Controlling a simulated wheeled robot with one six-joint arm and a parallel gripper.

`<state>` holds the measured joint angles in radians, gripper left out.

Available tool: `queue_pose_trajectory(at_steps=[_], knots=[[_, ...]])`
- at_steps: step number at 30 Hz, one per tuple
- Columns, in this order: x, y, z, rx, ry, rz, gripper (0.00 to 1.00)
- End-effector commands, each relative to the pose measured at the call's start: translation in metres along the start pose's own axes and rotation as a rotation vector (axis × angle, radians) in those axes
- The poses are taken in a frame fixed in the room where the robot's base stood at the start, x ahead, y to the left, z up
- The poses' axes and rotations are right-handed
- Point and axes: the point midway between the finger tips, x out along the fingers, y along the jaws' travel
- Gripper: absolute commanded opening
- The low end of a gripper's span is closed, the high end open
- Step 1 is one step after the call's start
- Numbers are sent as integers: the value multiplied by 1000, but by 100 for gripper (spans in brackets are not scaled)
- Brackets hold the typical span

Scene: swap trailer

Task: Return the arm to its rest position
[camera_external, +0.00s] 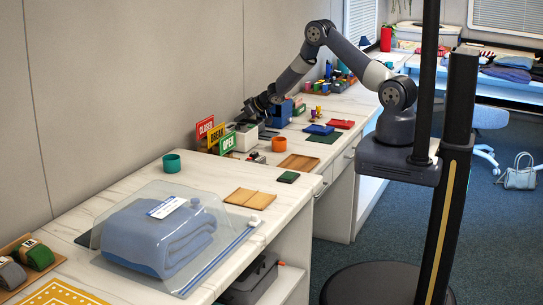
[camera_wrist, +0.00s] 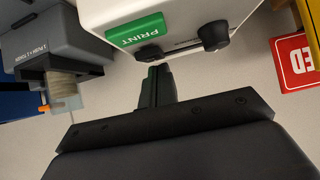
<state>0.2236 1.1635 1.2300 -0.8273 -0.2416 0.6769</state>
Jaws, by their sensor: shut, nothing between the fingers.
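My arm reaches out over the far counter in the external view, bent at the elbow, with its wrist low near the wall. My gripper (camera_external: 252,110) is just above and behind a white device (camera_external: 246,136). In the wrist view my gripper (camera_wrist: 157,80) is shut and empty. Its fingertips are close to the white device (camera_wrist: 180,18), below its green PRINT label (camera_wrist: 136,35) and two black knobs. I cannot tell whether they touch it.
A grey device with a roll (camera_wrist: 45,55) is at left in the wrist view. Coloured signs (camera_external: 213,135) stand left of my gripper. A blue box (camera_external: 280,113), orange cup (camera_external: 279,144) and teal cup (camera_external: 171,163) stand on the counters.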

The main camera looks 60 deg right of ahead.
Motion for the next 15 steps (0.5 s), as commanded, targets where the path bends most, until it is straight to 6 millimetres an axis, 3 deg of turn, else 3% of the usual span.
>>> queue_pose_trajectory(at_steps=[9, 15], knots=[[-8, 0, 14, -1, -1, 0, 0], [-38, 0, -15, -1, 0, 0, 0]])
